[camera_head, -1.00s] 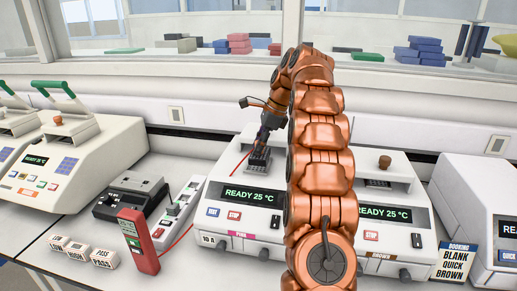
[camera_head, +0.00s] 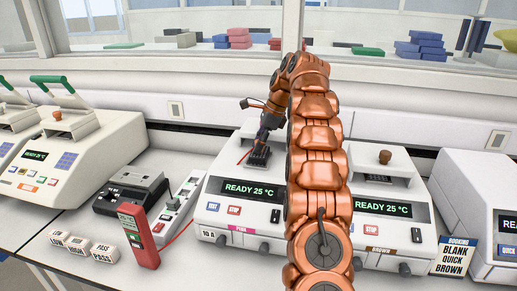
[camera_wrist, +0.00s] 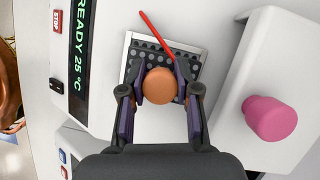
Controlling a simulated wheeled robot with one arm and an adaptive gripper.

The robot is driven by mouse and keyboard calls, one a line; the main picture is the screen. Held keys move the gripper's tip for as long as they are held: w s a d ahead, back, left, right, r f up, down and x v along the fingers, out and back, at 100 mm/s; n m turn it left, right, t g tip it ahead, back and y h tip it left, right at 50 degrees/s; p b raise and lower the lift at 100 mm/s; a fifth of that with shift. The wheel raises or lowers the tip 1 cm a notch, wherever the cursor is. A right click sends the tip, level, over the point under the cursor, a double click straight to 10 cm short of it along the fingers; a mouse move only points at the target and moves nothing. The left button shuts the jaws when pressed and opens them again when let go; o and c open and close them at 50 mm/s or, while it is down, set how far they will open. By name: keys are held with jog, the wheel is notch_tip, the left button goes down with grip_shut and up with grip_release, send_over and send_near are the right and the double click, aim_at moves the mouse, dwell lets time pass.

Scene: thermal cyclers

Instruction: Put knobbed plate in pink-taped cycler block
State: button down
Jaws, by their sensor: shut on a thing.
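My gripper (camera_wrist: 160,88) is shut on the round orange-brown knob (camera_wrist: 160,84) of a dark plate with rows of round wells (camera_wrist: 150,57). In the wrist view the plate lies within the pale square rim of the block (camera_wrist: 205,62); I cannot tell whether it is fully seated. In the head view my gripper (camera_head: 261,140) points down at the block of the pink-taped cycler (camera_head: 232,195), which reads READY 25 °C. The pink tape (camera_head: 240,228) is on its lower front. A pink lid knob (camera_wrist: 270,118) shows beside the block in the wrist view.
A thin red rod (camera_wrist: 157,36) slants over the block's edge. The brown-taped cycler (camera_head: 388,230) stands to the right, partly behind my arm. A red handheld device (camera_head: 138,236), a power strip (camera_head: 180,205) and several small white cubes (camera_head: 80,246) are on the left.

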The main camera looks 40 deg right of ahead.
jog(key=shift+f, duration=0.3)
jog(key=shift+f, duration=0.1)
jog(key=c, duration=1.1)
grip_release()
jog(key=shift+r, duration=0.2)
